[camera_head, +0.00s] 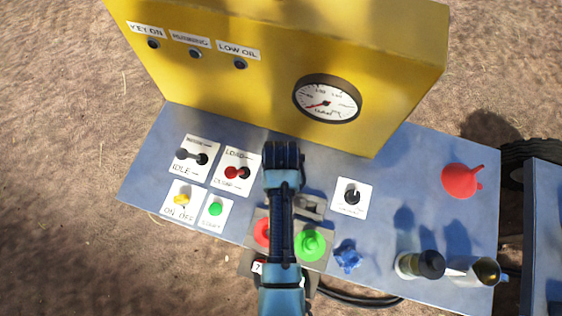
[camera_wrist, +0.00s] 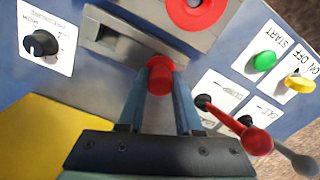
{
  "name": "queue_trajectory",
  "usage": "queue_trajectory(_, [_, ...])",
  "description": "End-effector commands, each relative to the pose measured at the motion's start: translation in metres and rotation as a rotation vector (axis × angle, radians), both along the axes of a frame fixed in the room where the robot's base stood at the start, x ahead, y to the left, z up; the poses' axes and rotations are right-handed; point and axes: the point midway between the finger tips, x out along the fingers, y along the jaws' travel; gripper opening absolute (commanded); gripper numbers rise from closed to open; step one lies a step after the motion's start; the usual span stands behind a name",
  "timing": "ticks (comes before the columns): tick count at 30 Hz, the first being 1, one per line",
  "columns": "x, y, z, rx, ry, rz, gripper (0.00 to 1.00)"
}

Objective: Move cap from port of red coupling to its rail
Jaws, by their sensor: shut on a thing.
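My gripper (camera_wrist: 160,85) is shut on a small red cap (camera_wrist: 161,78), with one blue finger on each side of it. The cap is over the front edge of a grey rail block (camera_wrist: 125,37) with a dark recess; I cannot tell whether they touch. The red coupling (camera_wrist: 220,12) is a red ring with a dark open port, just behind the cap at the top of the wrist view. In the head view my arm partly covers the red coupling (camera_head: 262,232) and the rail (camera_head: 311,207). The fingers and the held cap are hidden there.
A green coupling (camera_head: 311,245) sits right of the red one. A red lever (camera_wrist: 257,140) and a dark lever (camera_wrist: 296,158) stick up close to the gripper's right in the wrist view. A black knob (camera_wrist: 40,43) is at left. The yellow gauge panel (camera_head: 230,85) rises behind.

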Motion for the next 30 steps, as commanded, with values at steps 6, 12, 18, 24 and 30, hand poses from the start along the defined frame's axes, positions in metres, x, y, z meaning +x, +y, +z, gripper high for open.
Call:
queue_trajectory(6, [0.001,0.000,0.000,0.000,-0.002,0.000,0.00])
queue_trajectory(12, [0.000,0.000,0.000,0.000,-0.001,0.000,0.00])
queue_trajectory(18, [0.000,0.000,-0.003,0.000,-0.001,0.000,0.00])
queue_trajectory(24, [0.000,0.000,-0.008,0.000,0.000,0.000,0.00])
queue_trajectory(30, [0.000,0.000,-0.011,0.000,0.000,0.000,0.00])
